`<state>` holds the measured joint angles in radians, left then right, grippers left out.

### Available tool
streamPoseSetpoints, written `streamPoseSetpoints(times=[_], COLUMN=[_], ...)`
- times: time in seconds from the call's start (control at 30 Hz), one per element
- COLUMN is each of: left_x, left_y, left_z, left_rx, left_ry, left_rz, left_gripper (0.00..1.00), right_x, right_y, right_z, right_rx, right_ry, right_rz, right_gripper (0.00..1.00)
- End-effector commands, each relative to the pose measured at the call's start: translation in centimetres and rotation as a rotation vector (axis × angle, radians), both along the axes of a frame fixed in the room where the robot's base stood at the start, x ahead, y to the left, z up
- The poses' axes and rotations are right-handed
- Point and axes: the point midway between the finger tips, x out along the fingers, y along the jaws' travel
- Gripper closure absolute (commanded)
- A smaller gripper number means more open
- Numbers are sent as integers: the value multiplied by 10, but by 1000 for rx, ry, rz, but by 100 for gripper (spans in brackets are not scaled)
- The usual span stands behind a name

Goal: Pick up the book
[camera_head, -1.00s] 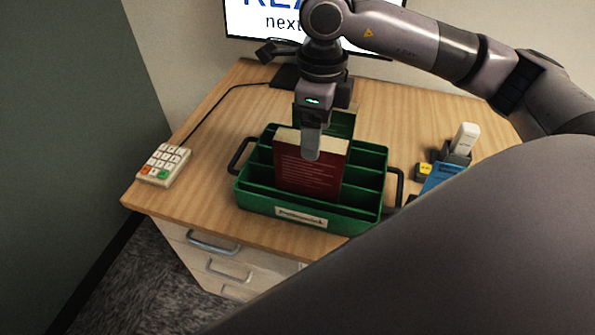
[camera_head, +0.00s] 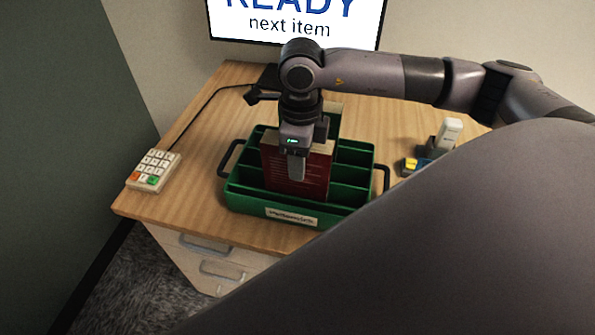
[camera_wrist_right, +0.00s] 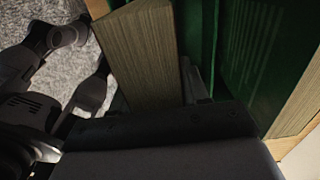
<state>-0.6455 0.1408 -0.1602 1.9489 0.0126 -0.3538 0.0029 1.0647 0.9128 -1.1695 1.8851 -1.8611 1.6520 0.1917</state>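A red book (camera_head: 315,172) stands upright in a front compartment of the green divided tray (camera_head: 240,193). A green book (camera_head: 333,112) stands behind it; the task does not say which book is meant. My right gripper (camera_head: 297,172) points down over the red book, with one finger in front of its cover and the other hidden behind it. In the right wrist view a pale page edge (camera_wrist_right: 146,50) lies close at the gripper, and a green cover (camera_wrist_right: 240,60) is to its right. Whether the fingers press on the book cannot be told. My left gripper is not in view.
The tray has black side handles (camera_head: 383,180) and a white front label (camera_head: 291,216). A keypad (camera_head: 153,170) lies on the desk's left. A white device (camera_head: 447,134) stands at the right, and a monitor (camera_head: 297,22) at the back.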

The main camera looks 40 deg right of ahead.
Motion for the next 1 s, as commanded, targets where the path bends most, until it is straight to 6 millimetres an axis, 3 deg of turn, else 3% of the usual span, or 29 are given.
streamPoseSetpoints(times=[0.07,0.57,0.77,1.0], left_x=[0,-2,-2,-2], left_y=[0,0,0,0], left_z=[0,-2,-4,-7], left_rx=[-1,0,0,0], left_ry=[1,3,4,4], left_rz=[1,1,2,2], left_gripper=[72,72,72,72], right_x=[0,1,1,2], right_y=[0,0,1,1], right_z=[0,11,39,98], right_rx=[1,2,2,3], right_ry=[-1,-5,-7,-11], right_rz=[0,0,2,1], right_gripper=[100,100,100,100])
